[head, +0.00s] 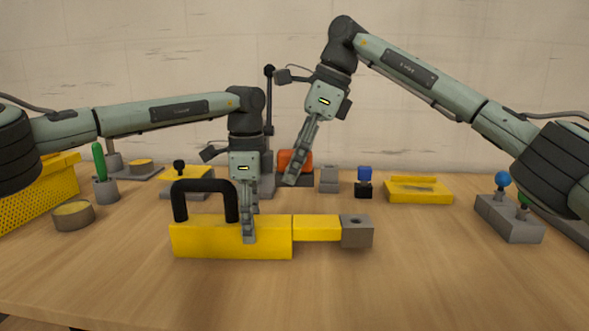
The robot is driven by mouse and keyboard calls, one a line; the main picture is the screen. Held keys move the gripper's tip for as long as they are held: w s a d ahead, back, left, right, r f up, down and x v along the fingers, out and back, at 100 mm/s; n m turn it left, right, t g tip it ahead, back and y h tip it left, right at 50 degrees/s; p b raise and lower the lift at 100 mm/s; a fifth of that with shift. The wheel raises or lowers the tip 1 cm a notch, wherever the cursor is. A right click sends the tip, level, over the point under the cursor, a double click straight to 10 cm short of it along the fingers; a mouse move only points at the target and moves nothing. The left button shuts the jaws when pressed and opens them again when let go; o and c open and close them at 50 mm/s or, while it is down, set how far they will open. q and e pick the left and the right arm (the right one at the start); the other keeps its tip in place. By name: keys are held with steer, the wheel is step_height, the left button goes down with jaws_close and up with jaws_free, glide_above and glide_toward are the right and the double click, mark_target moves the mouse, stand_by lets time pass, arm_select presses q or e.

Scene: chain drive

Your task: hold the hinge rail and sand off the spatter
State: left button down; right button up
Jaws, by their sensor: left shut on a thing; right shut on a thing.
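A long yellow piece, which I take for the hinge rail (200,241), lies on the table at front centre. It has a black arched handle (205,186), a narrower yellow section (317,228) and a grey end block with a hole (357,232). My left gripper (248,238) points down and is shut on the rail, right of the handle. My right gripper (291,181) is higher and tilted, shut on an orange block with a dark underside (301,158). The fingers partly cover that block. I cannot make out any spatter.
Behind are a yellow tray (418,190), a small blue-topped block (364,181) and a grey block (329,179). A grey base with knobs (509,218) stands at right. At left are a round tin (74,215) and a green-handled tool (100,163). The front right table is clear.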

arm_select(q)
steer(key=c, duration=0.7)
jaws_free()
steer(key=shift+r, duration=0.1)
